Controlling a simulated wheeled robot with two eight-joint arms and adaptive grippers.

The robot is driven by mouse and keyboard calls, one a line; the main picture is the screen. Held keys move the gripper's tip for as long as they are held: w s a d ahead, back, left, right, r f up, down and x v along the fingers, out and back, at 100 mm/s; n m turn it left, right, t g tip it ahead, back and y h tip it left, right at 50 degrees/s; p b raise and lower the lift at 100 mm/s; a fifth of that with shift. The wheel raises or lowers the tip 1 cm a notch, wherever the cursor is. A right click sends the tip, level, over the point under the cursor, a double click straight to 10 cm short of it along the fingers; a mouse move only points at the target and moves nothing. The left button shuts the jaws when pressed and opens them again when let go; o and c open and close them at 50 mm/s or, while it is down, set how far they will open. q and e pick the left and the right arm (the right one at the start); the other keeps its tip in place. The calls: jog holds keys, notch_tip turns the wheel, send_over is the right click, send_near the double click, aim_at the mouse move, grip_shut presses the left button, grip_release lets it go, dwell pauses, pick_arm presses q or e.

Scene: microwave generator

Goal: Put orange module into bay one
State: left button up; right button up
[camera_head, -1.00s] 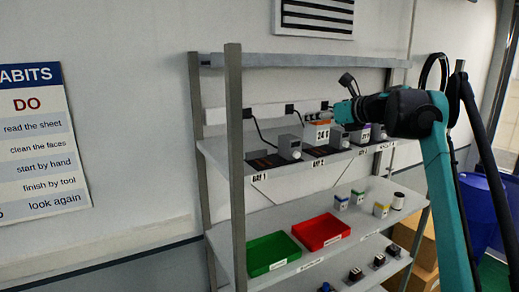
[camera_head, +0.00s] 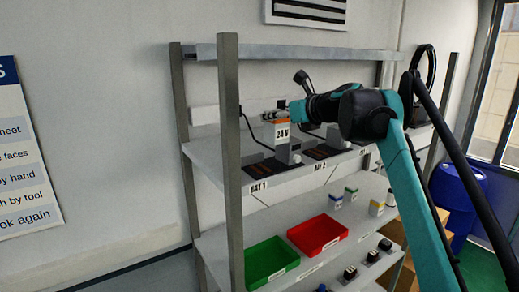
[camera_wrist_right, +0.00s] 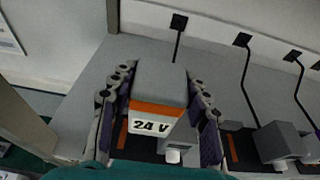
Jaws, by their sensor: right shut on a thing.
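The orange module (camera_head: 281,131), a pale block with an orange band and a "24 V" label, is held upright in my right gripper (camera_head: 288,112). In the right wrist view the module (camera_wrist_right: 158,92) sits between the two fingers, which are shut on its sides. Bay one is the dark pad (camera_head: 263,164) with orange marks, behind the "BAY 1" label (camera_head: 258,186) on the upper shelf. The module appears above bay one, in front of the grey box (camera_head: 294,154) there. The gap below it cannot be judged. My left gripper is not in view.
Bay two's dark pad (camera_head: 322,151) and grey box lie to the right. A shelf post (camera_head: 230,120) stands close at the left. A green tray (camera_head: 270,262), a red tray (camera_head: 318,234) and small blocks are on the shelf below. Black cables run behind the bays.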

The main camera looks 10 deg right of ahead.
jog(key=a+f, duration=0.1)
jog(key=f, duration=0.1)
jog(key=s+a+f+p, duration=0.1)
jog(key=a+f, duration=0.3)
jog(key=shift+s+f+p, duration=0.3)
jog(key=shift+p, duration=0.1)
jog(key=shift+s+f, duration=0.1)
jog(key=shift+f, duration=0.05)
jog(key=shift+f, duration=0.1)
jog(key=shift+f, duration=0.15)
jog(key=o, duration=1.4)
jog(key=shift+c, duration=0.2)
